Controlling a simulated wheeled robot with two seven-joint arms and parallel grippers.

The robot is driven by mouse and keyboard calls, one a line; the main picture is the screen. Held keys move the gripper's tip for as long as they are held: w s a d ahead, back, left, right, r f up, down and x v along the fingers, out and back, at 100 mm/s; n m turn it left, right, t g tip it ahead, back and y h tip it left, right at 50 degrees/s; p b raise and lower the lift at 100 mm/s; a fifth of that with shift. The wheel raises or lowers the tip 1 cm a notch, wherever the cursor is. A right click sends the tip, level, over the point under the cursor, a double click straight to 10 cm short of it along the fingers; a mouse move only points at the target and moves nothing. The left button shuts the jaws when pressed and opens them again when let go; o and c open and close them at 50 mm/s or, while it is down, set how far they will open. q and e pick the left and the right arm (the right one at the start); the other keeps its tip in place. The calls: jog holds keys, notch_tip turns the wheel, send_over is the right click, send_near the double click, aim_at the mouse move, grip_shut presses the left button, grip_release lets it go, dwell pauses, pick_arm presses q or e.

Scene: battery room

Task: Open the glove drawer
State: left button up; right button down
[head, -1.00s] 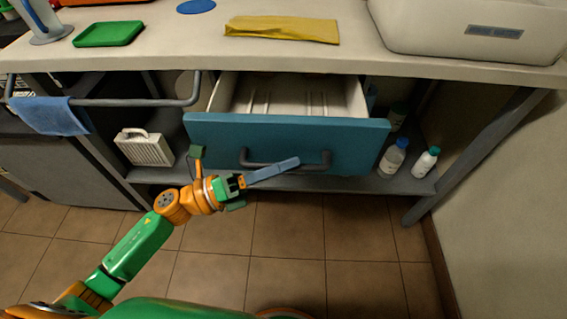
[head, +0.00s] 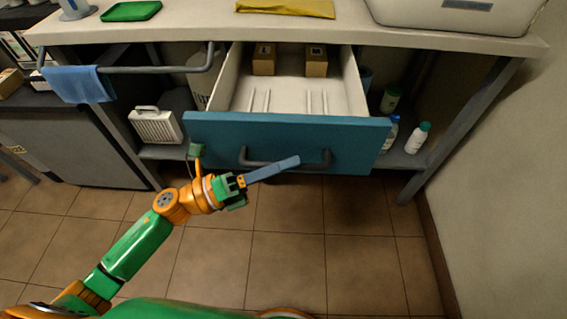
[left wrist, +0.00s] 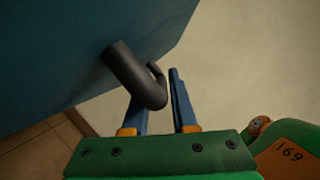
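The glove drawer (head: 225,130) has a blue front and is pulled well out from under the worktop. Its dark bar handle (head: 262,163) runs across the front. My left gripper (head: 270,169) is at the handle, with its blue fingers angled across it. Inside the drawer, two brown boxes marked L (head: 264,60) and M (head: 315,62) stand at the back. My right gripper is out of view.
The worktop (head: 200,27) holds a green tray (head: 131,11), a yellow cloth (head: 286,8) and a pale appliance (head: 440,14). A rail with a blue towel (head: 80,85) is at left. Bottles (head: 417,138) stand on the lower shelf at right. The tiled floor before the drawer is clear.

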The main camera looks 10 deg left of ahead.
pick_arm(q)
jog(key=shift+o, duration=1.1)
jog(key=b+v, duration=0.1)
jog(key=v, duration=0.6)
